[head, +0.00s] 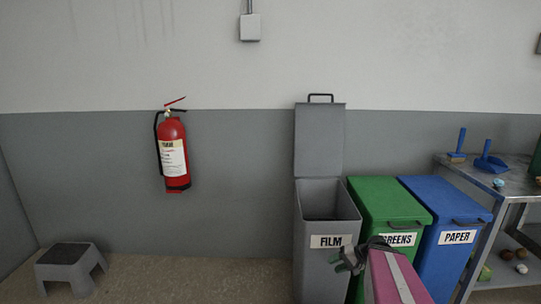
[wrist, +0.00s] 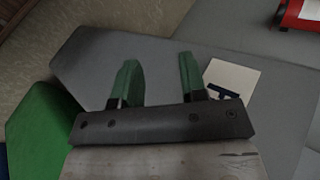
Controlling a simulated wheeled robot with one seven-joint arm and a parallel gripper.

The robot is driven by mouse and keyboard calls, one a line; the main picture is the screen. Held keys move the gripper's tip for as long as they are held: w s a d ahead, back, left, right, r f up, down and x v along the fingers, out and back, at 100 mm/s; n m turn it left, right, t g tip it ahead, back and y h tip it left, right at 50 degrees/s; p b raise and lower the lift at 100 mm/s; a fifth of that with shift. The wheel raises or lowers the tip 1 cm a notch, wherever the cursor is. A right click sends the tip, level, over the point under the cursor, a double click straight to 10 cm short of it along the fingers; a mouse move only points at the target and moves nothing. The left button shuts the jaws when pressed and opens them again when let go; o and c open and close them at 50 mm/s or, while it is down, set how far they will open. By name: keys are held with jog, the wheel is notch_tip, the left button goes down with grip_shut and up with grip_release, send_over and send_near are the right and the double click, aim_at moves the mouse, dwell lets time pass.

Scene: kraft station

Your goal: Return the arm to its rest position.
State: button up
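My gripper (head: 348,260) is low in the head view, in front of the grey FILM bin (head: 312,270) near its right side. In the wrist view my gripper (wrist: 158,65) shows two green fingers set apart with nothing between them, so it is open and empty. My pink-and-red arm link covers part of the green bin in the head view.
The FILM bin's lid (head: 320,140) stands open. The green GREENS bin (head: 385,200) and blue PAPER bin (head: 440,205) are shut. A metal table (head: 515,175) stands right. A fire extinguisher (head: 173,150) hangs on the wall; a grey step stool (head: 70,265) stands left. Floor between stool and bins is clear.

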jog(key=s+a+r+n+g+h, duration=0.1)
jog(key=a+n+g+h, duration=0.1)
jog(key=a+h, duration=0.5)
jog(key=n+h, duration=0.1)
jog(key=h, duration=0.2)
jog(key=shift+s, duration=0.25)
